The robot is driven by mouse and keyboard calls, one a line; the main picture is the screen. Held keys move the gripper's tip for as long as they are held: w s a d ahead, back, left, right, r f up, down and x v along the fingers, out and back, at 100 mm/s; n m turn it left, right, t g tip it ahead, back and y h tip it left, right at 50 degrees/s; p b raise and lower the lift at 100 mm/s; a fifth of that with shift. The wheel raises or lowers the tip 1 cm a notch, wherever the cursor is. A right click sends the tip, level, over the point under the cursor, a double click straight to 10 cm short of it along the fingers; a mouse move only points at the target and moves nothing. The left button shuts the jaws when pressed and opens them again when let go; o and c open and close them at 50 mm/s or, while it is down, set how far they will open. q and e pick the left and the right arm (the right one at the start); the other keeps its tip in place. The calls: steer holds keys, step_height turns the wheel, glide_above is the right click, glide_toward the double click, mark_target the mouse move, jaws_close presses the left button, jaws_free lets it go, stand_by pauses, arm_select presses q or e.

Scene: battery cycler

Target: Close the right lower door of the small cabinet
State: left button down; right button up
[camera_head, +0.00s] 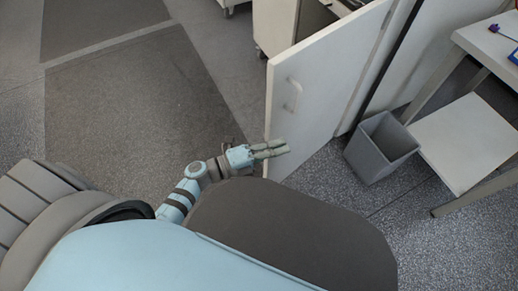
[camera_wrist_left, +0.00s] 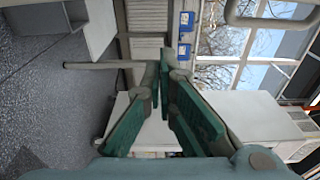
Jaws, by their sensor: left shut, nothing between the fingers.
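The white cabinet door (camera_head: 325,85) stands open in the head view, swung out over the floor, with a pale bar handle (camera_head: 293,95) near its left, free edge. Part of the cabinet's open inside (camera_head: 318,16) shows behind it at the top. My left gripper (camera_head: 287,148) is shut and empty. In the picture its fingertips overlap the low part of the door, below the handle; I cannot tell whether they touch. In the left wrist view the green-padded fingers (camera_wrist_left: 165,78) meet at their tips with nothing between them. My right gripper is not in view.
A grey bin (camera_head: 382,146) stands on the floor right of the door. A white table with a lower shelf (camera_head: 464,140) is farther right. Dark floor mats (camera_head: 135,105) lie left of the door, and that floor is clear. The wrist view shows windows (camera_wrist_left: 240,50) beyond.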

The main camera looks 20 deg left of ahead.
mark_target(270, 138)
arm_select(q)
steer(key=shift+w+a+b, duration=0.25)
steer(key=shift+w+a, duration=0.3)
steer(key=shift+a, duration=0.25)
steer(key=shift+w+a+b, duration=0.25)
steer(key=shift+w+a, duration=0.3)
steer(key=shift+a, duration=0.25)
